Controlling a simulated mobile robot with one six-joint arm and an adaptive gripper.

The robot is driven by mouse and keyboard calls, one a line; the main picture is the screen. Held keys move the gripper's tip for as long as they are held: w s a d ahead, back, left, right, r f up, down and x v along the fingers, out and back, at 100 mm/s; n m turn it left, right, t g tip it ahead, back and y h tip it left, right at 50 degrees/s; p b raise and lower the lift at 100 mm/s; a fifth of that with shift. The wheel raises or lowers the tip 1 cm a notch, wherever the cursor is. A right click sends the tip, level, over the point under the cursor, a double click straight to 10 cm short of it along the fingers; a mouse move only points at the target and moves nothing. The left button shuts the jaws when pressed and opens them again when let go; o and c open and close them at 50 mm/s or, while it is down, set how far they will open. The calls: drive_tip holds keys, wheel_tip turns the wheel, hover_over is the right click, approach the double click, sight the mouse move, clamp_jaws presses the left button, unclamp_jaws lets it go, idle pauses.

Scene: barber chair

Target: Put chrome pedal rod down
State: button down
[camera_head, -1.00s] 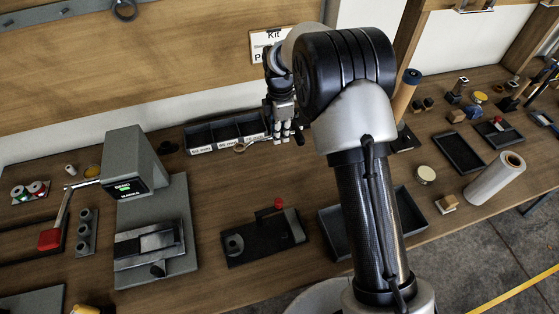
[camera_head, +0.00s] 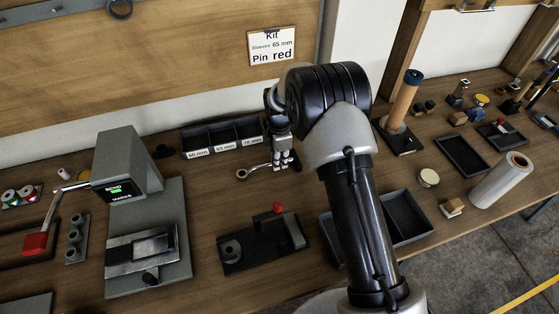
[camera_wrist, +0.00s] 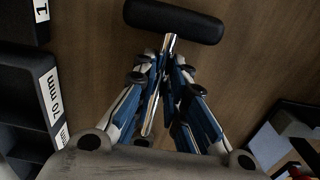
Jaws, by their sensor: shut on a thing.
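The chrome pedal rod (camera_wrist: 152,112) is a thin shiny rod with a black rounded pad (camera_wrist: 173,18) at its far end in the wrist view. My gripper (camera_wrist: 167,75) is shut on the rod between its blue and white fingers. In the head view my gripper (camera_head: 284,164) is low over the bench, to the right of the labelled bins. I cannot tell whether the rod touches the bench top.
The black bins (camera_head: 222,137) with size labels stand just behind and left. A black fixture with a red knob (camera_head: 262,241) lies in front. A grey press (camera_head: 146,222) stands left, and an empty black tray (camera_head: 408,217) lies right. Bare wood surrounds the rod.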

drive_tip(key=shift+f, duration=0.2)
drive_tip(key=c, duration=1.6)
unclamp_jaws()
drive_tip(key=shift+c, duration=0.2)
wheel_tip(320, 180, up, 12)
drive_tip(key=p, duration=0.4)
drive_tip(key=shift+r, duration=0.25)
